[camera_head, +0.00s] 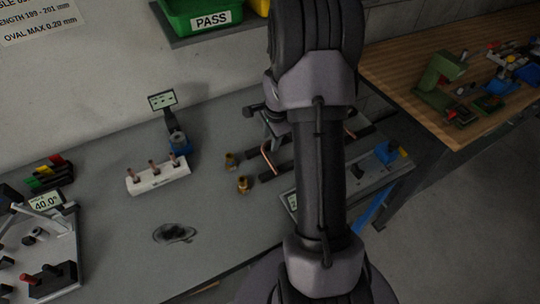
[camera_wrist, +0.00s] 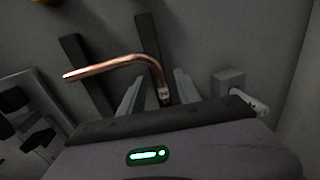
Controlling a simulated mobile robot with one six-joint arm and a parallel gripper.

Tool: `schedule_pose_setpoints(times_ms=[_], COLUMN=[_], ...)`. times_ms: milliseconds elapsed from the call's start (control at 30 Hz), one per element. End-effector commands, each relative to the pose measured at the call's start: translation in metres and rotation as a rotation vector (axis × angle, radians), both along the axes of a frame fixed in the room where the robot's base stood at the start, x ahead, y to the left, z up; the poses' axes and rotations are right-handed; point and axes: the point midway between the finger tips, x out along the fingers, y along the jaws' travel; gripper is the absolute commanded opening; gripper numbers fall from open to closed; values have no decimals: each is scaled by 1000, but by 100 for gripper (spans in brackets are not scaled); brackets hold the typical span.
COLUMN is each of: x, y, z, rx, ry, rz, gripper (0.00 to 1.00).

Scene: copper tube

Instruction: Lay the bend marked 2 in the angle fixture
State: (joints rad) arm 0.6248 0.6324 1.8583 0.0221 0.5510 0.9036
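A bent copper tube (camera_wrist: 108,66) crosses two dark bars in the wrist view. One leg runs left and the other turns down between my fingers, with a pale mark on it too small to read. My gripper (camera_wrist: 158,88) is open, with a finger on either side of that leg and gaps to it. In the head view my arm hides the gripper. Copper tube shows left of the arm (camera_head: 267,160) and right of it (camera_head: 348,131); I cannot tell which piece is marked 2. A plate with a 40.0° display (camera_head: 45,201) at the left may be the angle fixture.
A white block (camera_head: 158,175) holds several small copper pieces. Two brass fittings (camera_head: 243,185) stand near the dark bars (camera_head: 272,176). A tray with a blue part (camera_head: 388,152) lies right of my arm. A dark patch (camera_head: 175,233) marks the front bench.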

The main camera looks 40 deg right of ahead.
Motion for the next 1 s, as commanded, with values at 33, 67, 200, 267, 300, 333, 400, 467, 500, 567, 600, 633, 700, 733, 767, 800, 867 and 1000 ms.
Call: schedule_pose_setpoints(times_ms=[33,67,200,267,300,333,400,467,500,567,600,633,700,733,767,800,867,1000], x=[1,1,0,0,0,0,0,0,0,0,0,0,0,0,1,1,1,1], y=[0,0,0,0,0,0,0,0,0,0,0,0,0,0,0,-1,-1,-1], z=[-1,0,1,1,1,1,1,1,1,1,1,1,2,4,8,16,33,72], rx=[0,-1,-1,-1,-1,-1,-1,-1,-1,-1,-1,-1,-1,-1,-2,-3,-4,-3], ry=[-1,-2,-1,-1,-1,-1,-1,-1,-1,-1,-1,-1,-1,-2,-3,-3,-4,-3], rz=[0,0,0,0,0,0,0,0,0,0,0,0,0,0,1,1,0,1], gripper=[40,40,32,20,12,6,0,0,0,0,0,0,0,0,0,0,0,0])
